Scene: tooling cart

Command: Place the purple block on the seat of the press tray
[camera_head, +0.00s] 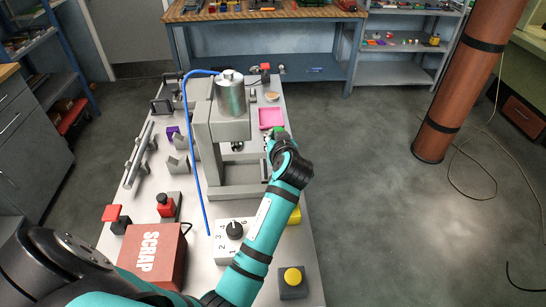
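A purple block (172,132) sits on the left part of the cart top, behind a grey notched block (178,164). The grey press (204,140) with its metal cylinder (231,95) stands mid-cart. The press's lower bed (236,190) shows partly through its opening; I cannot make out the tray's seat. My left arm reaches up along the right side of the press. Its gripper (273,137) is beside the press opening, mostly hidden by my wrist. A bit of green (277,130) shows at it; I cannot tell whether it is held. My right gripper is not in view.
A pink tray (271,117) lies just beyond my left gripper. A red SCRAP box (153,256), a numbered dial box (232,240) and a yellow button (292,277) stand at the near end. A blue hose (205,190) hangs left of the press. A rail (139,155) runs along the left edge.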

